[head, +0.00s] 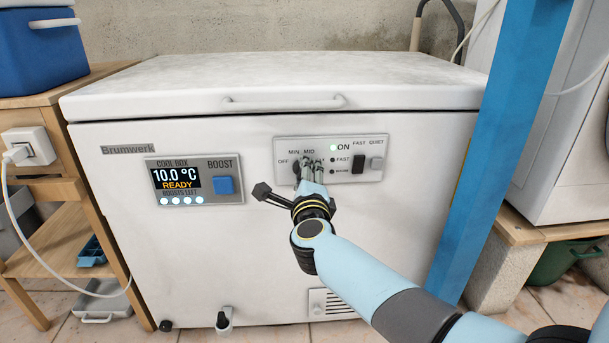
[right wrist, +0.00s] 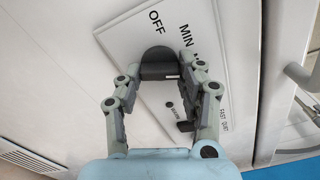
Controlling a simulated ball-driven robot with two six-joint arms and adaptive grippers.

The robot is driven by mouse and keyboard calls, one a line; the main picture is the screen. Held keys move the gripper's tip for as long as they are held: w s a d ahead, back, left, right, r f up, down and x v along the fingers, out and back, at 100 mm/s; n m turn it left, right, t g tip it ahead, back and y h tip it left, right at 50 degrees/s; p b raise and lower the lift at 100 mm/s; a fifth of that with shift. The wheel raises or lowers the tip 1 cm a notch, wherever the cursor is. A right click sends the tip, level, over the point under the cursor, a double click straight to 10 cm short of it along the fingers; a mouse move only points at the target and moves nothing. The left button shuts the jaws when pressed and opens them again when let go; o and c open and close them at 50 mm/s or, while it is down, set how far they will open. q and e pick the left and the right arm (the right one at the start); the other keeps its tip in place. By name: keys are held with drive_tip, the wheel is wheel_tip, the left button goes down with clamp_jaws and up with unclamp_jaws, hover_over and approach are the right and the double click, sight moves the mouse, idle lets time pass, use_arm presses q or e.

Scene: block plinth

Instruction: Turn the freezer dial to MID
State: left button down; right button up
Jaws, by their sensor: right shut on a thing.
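The white chest freezer (head: 400,230) has a control plate (head: 375,172) with OFF, MIN and MID printed around a dark dial (head: 297,171). My right gripper (head: 311,171) reaches it from the front and covers part of it and of the print. In the right wrist view, my right gripper (right wrist: 160,72) is shut on the dial (right wrist: 157,55), one finger on each side of its grip bar. A small pale mark shows at the bar's right end; I cannot tell which label it points to. OFF and MIN are legible there. My left gripper is out of view.
A display panel (head: 194,182) reads 10.0 °C READY, beside a blue BOOST button (head: 224,186). A blue post (head: 500,150) stands at the right.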

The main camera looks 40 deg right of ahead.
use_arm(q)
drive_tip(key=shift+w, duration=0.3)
use_arm(e)
drive_tip(key=shift+w+d+r, duration=0.1)
drive_tip(key=shift+r, duration=0.15)
drive_tip(key=o, duration=1.2)
drive_tip(key=shift+f, duration=0.15)
drive_tip(key=shift+c, duration=0.2)
drive_tip(key=v, duration=1.2)
drive_tip(key=shift+f, duration=0.1)
